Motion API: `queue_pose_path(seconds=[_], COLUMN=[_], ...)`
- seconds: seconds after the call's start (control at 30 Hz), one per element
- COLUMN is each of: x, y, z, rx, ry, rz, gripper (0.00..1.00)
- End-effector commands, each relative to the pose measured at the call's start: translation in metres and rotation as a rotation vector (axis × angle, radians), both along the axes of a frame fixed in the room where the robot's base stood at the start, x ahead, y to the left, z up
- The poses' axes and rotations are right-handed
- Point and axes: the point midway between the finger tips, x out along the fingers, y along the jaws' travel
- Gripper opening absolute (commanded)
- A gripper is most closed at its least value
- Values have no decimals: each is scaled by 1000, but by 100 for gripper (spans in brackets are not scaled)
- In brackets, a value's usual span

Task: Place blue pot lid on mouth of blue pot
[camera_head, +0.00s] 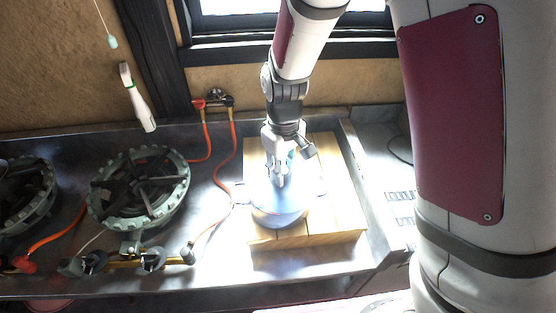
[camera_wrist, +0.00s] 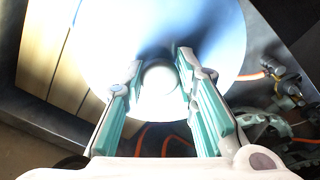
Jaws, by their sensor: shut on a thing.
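The blue pot (camera_head: 278,215) stands on a wooden board, seen in the head view. The pale blue lid (camera_head: 302,187) lies over the pot's mouth or just above it; I cannot tell whether it touches all round. In the wrist view the lid (camera_wrist: 108,40) fills the top middle, with its round knob (camera_wrist: 159,77) between the fingers. My gripper (camera_head: 278,182) points down from above and is shut on the knob; its green-padded fingers also show in the wrist view (camera_wrist: 160,84). The lid hides the pot in the wrist view.
The wooden board (camera_head: 342,205) lies on a metal counter (camera_head: 215,262). A gas burner (camera_head: 140,188) stands to the left, with another at the far left edge. Orange hoses (camera_head: 232,150) run between the burner and the board. A window and wall are behind.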

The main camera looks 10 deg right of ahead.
Motion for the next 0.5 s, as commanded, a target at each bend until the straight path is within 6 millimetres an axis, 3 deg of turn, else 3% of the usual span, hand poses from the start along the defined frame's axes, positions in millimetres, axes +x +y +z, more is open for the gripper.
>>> queue_pose_path(seconds=[0.17,0.5], x=[19,20], y=[4,5], z=[-1,-34], rx=[1,0], ry=[-1,2], rz=[0,0], gripper=[0,0])
